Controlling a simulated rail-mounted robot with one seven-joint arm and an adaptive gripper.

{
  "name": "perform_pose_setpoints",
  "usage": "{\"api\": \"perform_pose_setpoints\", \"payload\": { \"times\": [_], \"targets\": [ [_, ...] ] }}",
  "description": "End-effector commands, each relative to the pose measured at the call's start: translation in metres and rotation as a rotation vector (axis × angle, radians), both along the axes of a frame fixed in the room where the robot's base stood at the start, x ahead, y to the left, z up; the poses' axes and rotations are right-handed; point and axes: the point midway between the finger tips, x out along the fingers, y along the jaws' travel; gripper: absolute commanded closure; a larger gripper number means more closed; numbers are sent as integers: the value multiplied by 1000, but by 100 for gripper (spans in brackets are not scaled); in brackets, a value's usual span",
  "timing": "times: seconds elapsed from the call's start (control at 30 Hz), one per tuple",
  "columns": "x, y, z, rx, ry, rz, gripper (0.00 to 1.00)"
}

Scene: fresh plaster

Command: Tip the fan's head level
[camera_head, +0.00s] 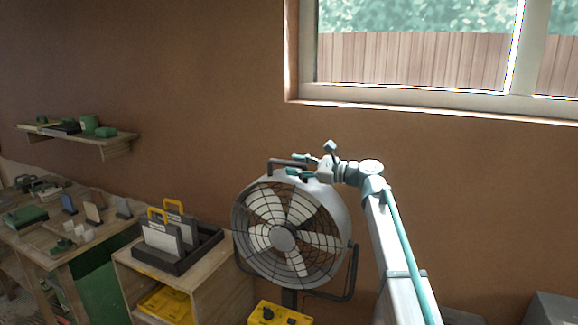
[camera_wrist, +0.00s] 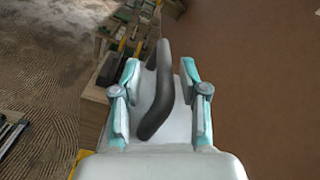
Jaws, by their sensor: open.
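A dark handle (camera_head: 284,165) arches over the top of the head. My gripper (camera_head: 300,165) is at that handle. In the wrist view the handle (camera_wrist: 160,95) runs between the two teal fingers of my gripper (camera_wrist: 160,105), with a gap on both sides. The fingers are open. The pale fan housing (camera_wrist: 180,125) lies below the handle.
A wooden cabinet (camera_head: 185,262) with a dark tray of yellow-handled items stands left of the fan. A yellow box (camera_head: 278,314) is at the fan's foot. A cluttered workbench (camera_head: 50,225) and shelf (camera_head: 78,133) are farther left.

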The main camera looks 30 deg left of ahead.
Motion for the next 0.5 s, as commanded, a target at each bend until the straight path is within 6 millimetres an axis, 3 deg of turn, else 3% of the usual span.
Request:
{"api": "perform_pose_setpoints", "payload": {
  "times": [0.3,0.5],
  "targets": [
    [4,-62,-1,-1,0,0,57],
    [6,-83,-1,-1,0,0,57]
  ]
}}
